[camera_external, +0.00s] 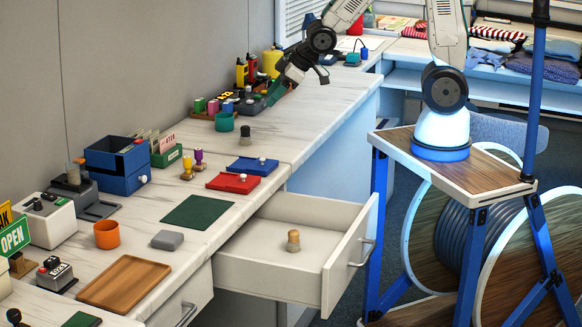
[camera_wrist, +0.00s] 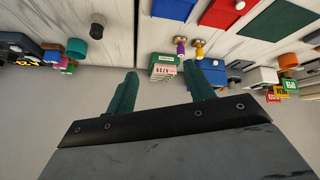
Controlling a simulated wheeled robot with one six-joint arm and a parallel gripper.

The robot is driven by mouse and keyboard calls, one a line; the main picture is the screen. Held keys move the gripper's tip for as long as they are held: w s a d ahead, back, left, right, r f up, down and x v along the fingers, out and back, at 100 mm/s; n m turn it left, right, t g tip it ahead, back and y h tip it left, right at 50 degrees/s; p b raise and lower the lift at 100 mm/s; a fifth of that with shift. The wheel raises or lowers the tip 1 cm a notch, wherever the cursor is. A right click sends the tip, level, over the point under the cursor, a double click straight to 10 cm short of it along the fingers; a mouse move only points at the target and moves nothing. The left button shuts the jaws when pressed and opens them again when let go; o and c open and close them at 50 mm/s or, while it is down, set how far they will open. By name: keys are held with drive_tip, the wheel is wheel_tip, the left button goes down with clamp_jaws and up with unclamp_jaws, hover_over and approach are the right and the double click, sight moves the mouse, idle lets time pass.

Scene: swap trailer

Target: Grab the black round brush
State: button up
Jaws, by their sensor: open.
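A small dark round piece with a lighter lower part, which looks like the black round brush (camera_external: 245,135), stands on the white counter right of the teal cup. It also shows at the upper left of the wrist view (camera_wrist: 97,29). My gripper (camera_external: 274,98) is over the far part of the counter, beyond the brush and apart from it. In the wrist view its two dark green fingers (camera_wrist: 160,72) are spread wide with nothing held between them. The brush lies outside the gap between the fingers, to the left.
The teal cup (camera_external: 224,121) stands close left of the brush. A dark organizer with colored items (camera_external: 238,104) lies behind it. Blue (camera_external: 247,170) and red (camera_external: 228,186) lidded pads lie nearer. An open drawer (camera_external: 262,258) holds a wooden knob-like piece (camera_external: 293,240). Counter right of the brush is clear.

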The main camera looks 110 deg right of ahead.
drive_tip(key=d+f+m+t+h, duration=0.1)
drive_tip(key=d+f+t, duration=0.1)
drive_tip(key=d+f, duration=0.75)
drive_tip(key=m+t+h, duration=0.2)
approach(245, 131)
drive_tip(key=d, duration=0.1)
drive_tip(key=d+f, duration=0.1)
drive_tip(key=w+d, duration=0.1)
drive_tip(key=shift+f, duration=0.25)
drive_tip(key=x, duration=0.7)
drive_tip(key=shift+w+f, duration=0.25)
drive_tip(key=shift+w, duration=0.05)
drive_tip(key=c, duration=1)
